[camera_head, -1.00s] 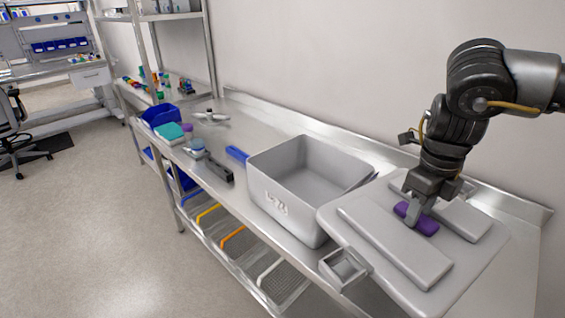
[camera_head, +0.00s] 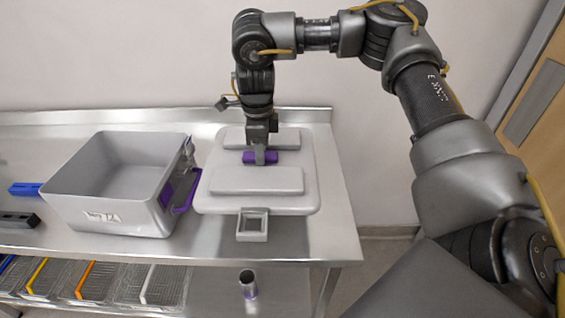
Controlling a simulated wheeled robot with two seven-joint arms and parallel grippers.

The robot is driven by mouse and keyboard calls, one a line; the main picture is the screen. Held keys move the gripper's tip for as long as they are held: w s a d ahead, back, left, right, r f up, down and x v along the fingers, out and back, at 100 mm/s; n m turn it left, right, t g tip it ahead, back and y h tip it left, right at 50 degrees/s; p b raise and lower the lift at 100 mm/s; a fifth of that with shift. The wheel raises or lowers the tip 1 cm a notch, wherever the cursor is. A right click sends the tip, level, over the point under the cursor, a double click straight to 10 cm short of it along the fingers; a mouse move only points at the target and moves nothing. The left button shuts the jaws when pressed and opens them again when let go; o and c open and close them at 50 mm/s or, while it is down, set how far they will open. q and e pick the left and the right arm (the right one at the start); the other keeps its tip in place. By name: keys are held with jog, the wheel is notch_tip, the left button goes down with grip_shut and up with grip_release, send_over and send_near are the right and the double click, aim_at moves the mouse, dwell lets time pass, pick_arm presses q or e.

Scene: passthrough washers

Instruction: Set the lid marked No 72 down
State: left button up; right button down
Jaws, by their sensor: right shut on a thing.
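The lid (camera_head: 257,181) is a grey rectangular plate with raised panels, a purple handle (camera_head: 260,157) in the middle and a square grey loop at its front edge. I see no number on it. My right gripper (camera_head: 260,158) is shut on the purple handle from above. The lid looks level, just right of the open grey bin, over the right end of the steel table (camera_head: 338,235). I cannot tell whether it touches the table. The grey bin (camera_head: 92,213) stands open and empty, with a mark that looks like "No 72" on its front. My left gripper is out of view.
A purple latch (camera_head: 182,196) on the bin's right side sits close to the lid's left edge. Blue (camera_head: 25,189) and black (camera_head: 19,220) pieces lie left of the bin. Wire baskets and a metal cylinder (camera_head: 248,284) are on the shelf below. The table ends right of the lid.

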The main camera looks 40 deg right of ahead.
aim_at(282, 144)
jog(key=d+f, duration=0.1)
jog(key=d, duration=0.1)
jog(key=d+f, duration=0.1)
jog(key=d, duration=0.1)
jog(key=d+p, duration=0.1)
jog(key=d, duration=0.2)
jog(key=shift+w+f, duration=0.1)
jog(key=shift+f, duration=0.3)
jog(key=d+f, duration=0.2)
jog(key=f, duration=0.1)
jog(key=d+f, duration=0.2)
jog(key=shift+w+f, duration=0.1)
jog(key=shift+d+f, duration=0.15)
jog(key=shift+f, duration=0.1)
jog(key=shift+d+f, duration=0.15)
jog(key=shift+f, duration=0.75)
jog(key=shift+d+f, duration=0.1)
jog(key=shift+f, duration=0.75)
jog(key=shift+a+r, duration=0.1)
